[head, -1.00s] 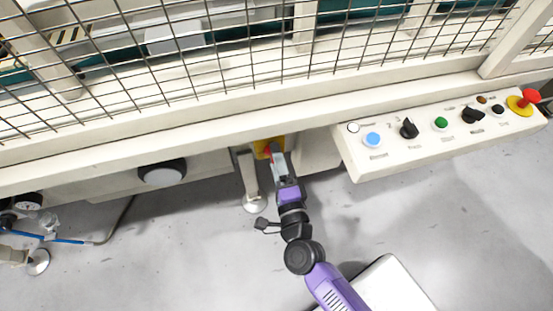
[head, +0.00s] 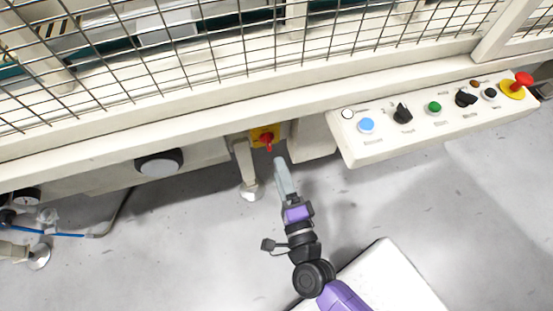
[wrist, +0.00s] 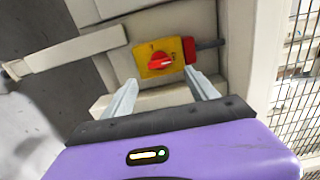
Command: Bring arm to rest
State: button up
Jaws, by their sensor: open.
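My gripper (head: 281,162) is open and empty in the head view, a short way below and to the right of a red rotary switch (head: 267,142) on a yellow plate (head: 257,134). In the wrist view my gripper (wrist: 162,82) shows both grey fingers spread apart. The red switch (wrist: 161,61) and its yellow plate (wrist: 146,70) lie ahead, seen between and beyond the fingertips. The fingers do not touch the switch.
A control panel (head: 360,156) with coloured buttons, black knobs and a red emergency button (head: 523,79) juts out at right. A machine leg (head: 246,170) stands left of my gripper. Wire mesh (head: 200,50) guards the machine above. Grey floor (head: 180,250) is clear in front.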

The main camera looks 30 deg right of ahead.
dwell(0.3)
jog(key=s+d+r+n+g+y, duration=0.1)
jog(key=s+r+n+y, duration=0.2)
jog(key=s+r+n, duration=0.6)
jog(key=s+d+r+n+g+y, duration=0.1)
jog(key=s+r+n+y, duration=0.35)
jog(key=s+n, duration=0.8)
notch_tip(320, 180, up, 23)
jog(key=w+h+p, duration=0.1)
jog(key=h+p, duration=0.1)
jog(key=p, duration=2)
jog(key=shift+p, duration=0.3)
jog(key=shift+w, duration=0.1)
